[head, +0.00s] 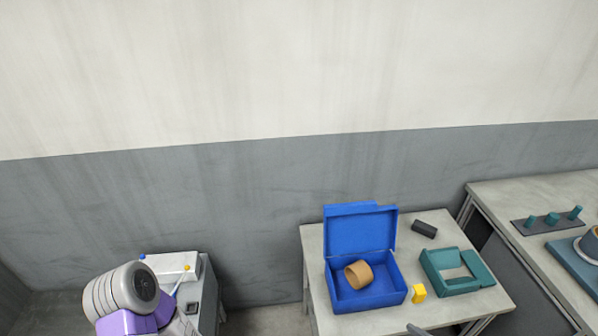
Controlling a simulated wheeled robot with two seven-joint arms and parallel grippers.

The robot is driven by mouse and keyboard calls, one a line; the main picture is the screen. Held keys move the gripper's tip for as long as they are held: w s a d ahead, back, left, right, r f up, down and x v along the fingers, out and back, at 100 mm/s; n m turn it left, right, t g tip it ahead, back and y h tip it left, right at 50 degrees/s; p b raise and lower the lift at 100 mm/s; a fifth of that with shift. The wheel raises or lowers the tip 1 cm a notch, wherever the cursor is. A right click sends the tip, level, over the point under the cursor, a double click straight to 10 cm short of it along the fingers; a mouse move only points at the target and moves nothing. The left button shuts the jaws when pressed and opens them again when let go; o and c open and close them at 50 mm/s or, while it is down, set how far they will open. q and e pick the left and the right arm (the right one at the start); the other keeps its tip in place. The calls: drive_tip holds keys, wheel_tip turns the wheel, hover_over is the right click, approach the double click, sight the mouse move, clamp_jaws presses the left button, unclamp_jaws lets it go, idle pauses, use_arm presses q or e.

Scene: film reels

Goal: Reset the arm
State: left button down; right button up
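A thick white and purple arm link of mine shows at the lower left of the head view. It looks like part of my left arm.
The middle table (315,245) bears an open blue box (362,229) with a tan roll (358,274) inside, a yellow piece (419,293), a dark block (424,229) and a teal frame (481,270). A right table (510,195) bears teal pegs (552,218). A white-topped unit (170,262) stands left.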

drive_tip(key=w+a+f+m+g+y, duration=0.15)
drive_tip(key=a+f+m+g, duration=0.45)
drive_tip(key=a, duration=0.7)
drive_tip(key=s+a+f+m+g+h, duration=0.1)
drive_tip(key=s+a+f+g+h, duration=0.2)
drive_tip(key=s+a+f, duration=0.3)
drive_tip(key=shift+s+a+f+m+g, duration=0.15)
drive_tip(key=shift+s+a+m+g, duration=0.2)
drive_tip(key=shift+s+g, duration=0.35)
drive_tip(key=shift+w, duration=0.1)
